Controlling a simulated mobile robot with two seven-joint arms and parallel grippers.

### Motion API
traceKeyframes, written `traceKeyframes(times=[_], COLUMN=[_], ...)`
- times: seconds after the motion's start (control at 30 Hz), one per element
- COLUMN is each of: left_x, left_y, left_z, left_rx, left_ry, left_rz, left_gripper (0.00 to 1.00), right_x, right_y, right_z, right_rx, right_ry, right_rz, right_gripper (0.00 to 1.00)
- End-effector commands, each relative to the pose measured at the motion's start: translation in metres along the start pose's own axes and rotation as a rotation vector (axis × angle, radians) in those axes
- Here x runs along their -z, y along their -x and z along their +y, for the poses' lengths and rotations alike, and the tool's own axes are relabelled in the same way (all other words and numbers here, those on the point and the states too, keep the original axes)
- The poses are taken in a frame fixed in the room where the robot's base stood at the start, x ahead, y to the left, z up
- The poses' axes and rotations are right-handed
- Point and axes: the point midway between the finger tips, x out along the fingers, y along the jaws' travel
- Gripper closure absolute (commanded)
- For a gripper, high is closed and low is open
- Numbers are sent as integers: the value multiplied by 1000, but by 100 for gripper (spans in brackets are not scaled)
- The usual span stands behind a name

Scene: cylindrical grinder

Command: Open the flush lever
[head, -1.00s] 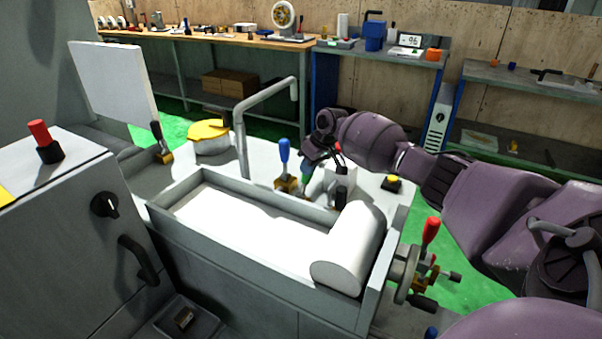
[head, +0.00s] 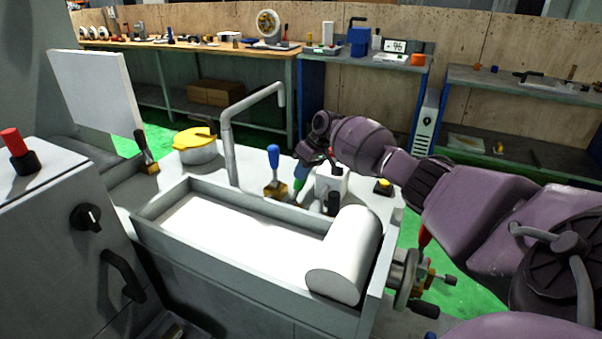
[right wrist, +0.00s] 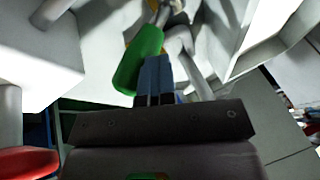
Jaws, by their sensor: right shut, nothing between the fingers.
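A lever with a green handle (head: 299,183) stands on the machine top behind the white trough, right of a blue-handled lever (head: 273,156). I cannot tell from the frames which lever is the flush lever. My right gripper (head: 303,164) reaches down from the right to the green handle and partly hides it. In the right wrist view, its blue fingers (right wrist: 153,78) are shut with nothing between them. They are close beside the green handle (right wrist: 138,58), on its right in that view; whether they touch cannot be told. My left gripper is not in view.
A bent grey pipe (head: 229,140) rises behind the trough (head: 175,195). A white cylinder (head: 345,255) lies at the trough's right end. A yellow button box (head: 383,187) and a handwheel (head: 405,280) are to the right. A yellow-lidded pot (head: 195,145) stands at the left.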

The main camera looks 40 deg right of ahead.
Motion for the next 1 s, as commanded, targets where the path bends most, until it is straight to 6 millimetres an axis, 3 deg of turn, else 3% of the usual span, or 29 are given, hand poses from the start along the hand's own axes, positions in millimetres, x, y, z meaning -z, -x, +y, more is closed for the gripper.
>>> traceKeyframes(times=[0.27,0.57,0.77,1.0], left_x=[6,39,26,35], left_y=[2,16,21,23], left_z=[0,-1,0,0], left_rx=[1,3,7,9], left_ry=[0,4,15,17], left_rz=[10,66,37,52], left_gripper=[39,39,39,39], right_x=[2,9,7,7], right_y=[9,30,63,102], right_z=[-5,-43,-37,-34], right_rx=[-6,-2,-4,-3], right_ry=[-1,4,-1,0], right_rz=[8,13,7,5], right_gripper=[100,100,100,100])
